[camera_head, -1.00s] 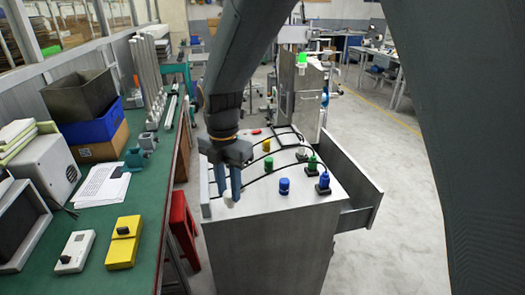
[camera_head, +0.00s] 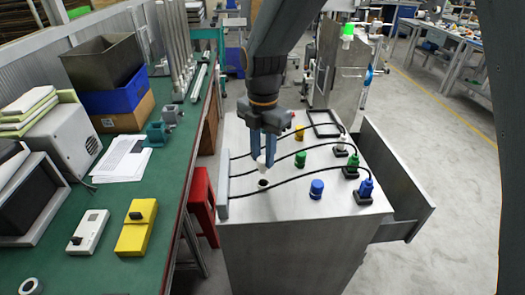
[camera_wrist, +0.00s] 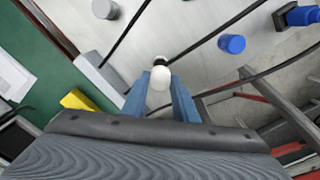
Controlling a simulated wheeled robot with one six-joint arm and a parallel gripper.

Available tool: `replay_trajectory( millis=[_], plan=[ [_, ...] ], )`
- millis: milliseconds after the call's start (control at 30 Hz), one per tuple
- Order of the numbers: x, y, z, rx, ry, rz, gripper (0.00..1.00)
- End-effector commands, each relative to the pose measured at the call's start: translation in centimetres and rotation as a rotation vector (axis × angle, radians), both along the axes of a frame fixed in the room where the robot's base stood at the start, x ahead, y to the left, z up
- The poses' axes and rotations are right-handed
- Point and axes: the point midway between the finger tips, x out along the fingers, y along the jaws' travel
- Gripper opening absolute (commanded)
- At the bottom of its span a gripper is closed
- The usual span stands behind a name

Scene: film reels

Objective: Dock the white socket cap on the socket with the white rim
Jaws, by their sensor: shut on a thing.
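My gripper (camera_head: 263,158) is shut on the white socket cap (camera_head: 261,161), held between its blue fingers. In the wrist view the cap (camera_wrist: 160,77) shows as a pale round end between the fingertips (camera_wrist: 160,95). A dark round socket (camera_head: 263,183) lies in the top of the grey cabinet, just below the cap in the head view. In the wrist view the socket (camera_wrist: 160,60) is partly hidden behind the cap; its rim colour is hard to make out. The cap appears apart from the socket, above it.
A blue cap (camera_head: 317,190), a green cap (camera_head: 300,160) and a yellow cap (camera_head: 299,133) stand on the cabinet top (camera_head: 290,210). A drawer (camera_head: 400,185) stands open at right.

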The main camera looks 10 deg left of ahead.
Motion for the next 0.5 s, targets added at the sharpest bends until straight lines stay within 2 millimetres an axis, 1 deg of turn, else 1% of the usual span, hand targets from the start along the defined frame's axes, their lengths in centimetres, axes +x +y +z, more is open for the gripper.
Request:
replay_trajectory(
  millis=[33,300,500],
  plan=[
    [0.1,-0.1,-0.7,-0.001,0.001,-0.001,0.05],
    [0.0,0.1,-3.4,-0.001,0.001,0.002,0.05],
    [-0.1,0.2,-4.6,0.000,0.000,0.004,0.05]
  ],
)
